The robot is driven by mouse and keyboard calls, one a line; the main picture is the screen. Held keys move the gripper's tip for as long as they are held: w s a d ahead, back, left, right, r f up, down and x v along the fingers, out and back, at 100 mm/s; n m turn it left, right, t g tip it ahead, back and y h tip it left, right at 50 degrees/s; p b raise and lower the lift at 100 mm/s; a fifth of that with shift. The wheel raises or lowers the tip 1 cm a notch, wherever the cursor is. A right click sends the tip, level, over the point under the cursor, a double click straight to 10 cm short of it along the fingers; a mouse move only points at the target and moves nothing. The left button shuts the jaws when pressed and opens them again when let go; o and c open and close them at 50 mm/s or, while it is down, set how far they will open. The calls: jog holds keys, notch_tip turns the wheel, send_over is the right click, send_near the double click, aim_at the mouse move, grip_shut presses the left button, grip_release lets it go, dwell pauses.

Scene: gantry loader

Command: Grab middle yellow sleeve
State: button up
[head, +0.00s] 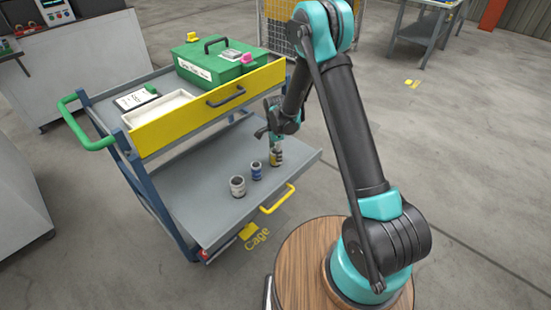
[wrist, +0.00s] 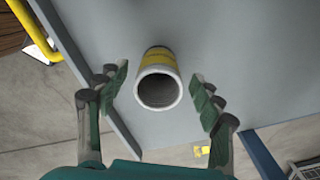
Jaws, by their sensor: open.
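A yellow-banded sleeve (head: 277,158) stands on the lower shelf of the cart, at the right end of a row of three. The blue-banded sleeve (head: 257,172) stands in the middle of the row, and a larger pale sleeve (head: 238,187) is at the left. My gripper (head: 276,142) is right above the yellow sleeve. In the wrist view, the yellow sleeve (wrist: 158,58) shows its open, hollow end between the two spread fingers of my gripper (wrist: 161,88). A gap shows on each side of it, wider on the left.
The lower shelf (head: 208,200) is otherwise mostly clear. Above it, the cart's yellow-fronted drawer (head: 180,128) holds a white tray, and a green box (head: 208,65) sits beside it. A yellow handle (head: 278,200) juts from the shelf's near edge.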

jog(key=shift+f, duration=1.65)
grip_shut()
jog(key=shift+r, duration=0.2)
